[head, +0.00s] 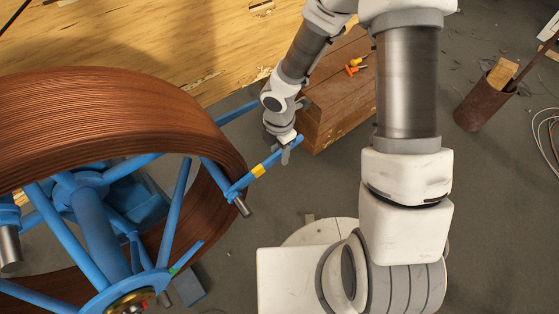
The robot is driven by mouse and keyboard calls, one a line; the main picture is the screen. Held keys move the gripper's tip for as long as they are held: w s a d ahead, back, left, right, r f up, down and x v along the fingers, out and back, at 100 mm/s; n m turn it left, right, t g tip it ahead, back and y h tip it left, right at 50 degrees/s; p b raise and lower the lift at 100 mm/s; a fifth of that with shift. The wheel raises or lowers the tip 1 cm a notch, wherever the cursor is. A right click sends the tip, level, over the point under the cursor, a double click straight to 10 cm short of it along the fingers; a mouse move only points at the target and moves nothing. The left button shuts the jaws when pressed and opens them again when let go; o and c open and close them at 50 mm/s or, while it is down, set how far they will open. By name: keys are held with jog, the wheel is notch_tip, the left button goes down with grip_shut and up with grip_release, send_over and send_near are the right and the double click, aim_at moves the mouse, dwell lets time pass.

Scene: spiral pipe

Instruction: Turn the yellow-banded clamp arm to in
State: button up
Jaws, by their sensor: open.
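The yellow-banded clamp arm is a blue bar (277,157) with a yellow band (259,171) near its middle. It slants up and to the right, outward from the rim of the brown spiral coil (120,110). Its inner end meets a blue bracket with a grey metal pin (242,207). My gripper (286,155) is open at the outer part of the bar, above the yellow band. The fingers overlap the bar in the picture. I cannot tell whether they touch it or straddle it.
A blue spoked reel frame (95,215) fills the left, with a green-marked bar (185,258) below. A wooden box (340,100) with orange-handled tools (356,67) stands behind my gripper. A rusty cylinder (482,105) stands at the right.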

jog(key=shift+f+b, duration=0.4)
jog(key=shift+f, duration=1.15)
jog(key=shift+c, duration=0.2)
grip_shut()
